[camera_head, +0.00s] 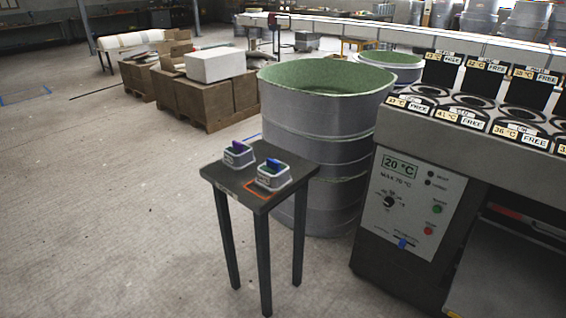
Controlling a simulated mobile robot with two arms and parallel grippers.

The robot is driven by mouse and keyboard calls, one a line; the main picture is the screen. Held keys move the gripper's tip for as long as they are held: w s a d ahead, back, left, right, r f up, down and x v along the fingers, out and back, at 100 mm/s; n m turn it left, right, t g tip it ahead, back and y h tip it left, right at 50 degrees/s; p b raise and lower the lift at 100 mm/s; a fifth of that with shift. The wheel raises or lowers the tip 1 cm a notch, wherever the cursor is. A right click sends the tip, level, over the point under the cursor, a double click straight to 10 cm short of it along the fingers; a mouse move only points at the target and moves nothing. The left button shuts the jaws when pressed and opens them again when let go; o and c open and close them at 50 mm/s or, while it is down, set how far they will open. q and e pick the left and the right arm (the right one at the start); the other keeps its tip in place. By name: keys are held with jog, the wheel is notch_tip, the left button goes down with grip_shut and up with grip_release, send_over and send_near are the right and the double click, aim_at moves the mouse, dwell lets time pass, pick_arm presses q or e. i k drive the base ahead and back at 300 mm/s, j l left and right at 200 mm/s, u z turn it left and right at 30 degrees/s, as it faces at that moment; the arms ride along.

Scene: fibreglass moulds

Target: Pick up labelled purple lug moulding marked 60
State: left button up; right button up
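Two small pale grey mouldings with coloured lugs on top stand on a small dark side table (228,183). The rear left moulding (238,157) has a dark blue to purple lug. Neither of my grippers is in view.
A large grey drum (320,150) with a green top stands right behind the table. A heater bench (440,125) with a 20 °C control panel (410,200) is at the right. Cardboard boxes (205,98) sit on a pallet behind. The floor at the left is clear.

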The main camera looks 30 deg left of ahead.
aim_at(239, 156)
jog(key=j+u, duration=0.45)
jog(key=u, duration=0.25)
jog(key=j+u, duration=0.2)
jog(key=u, duration=0.15)
jog(key=i, duration=0.05)
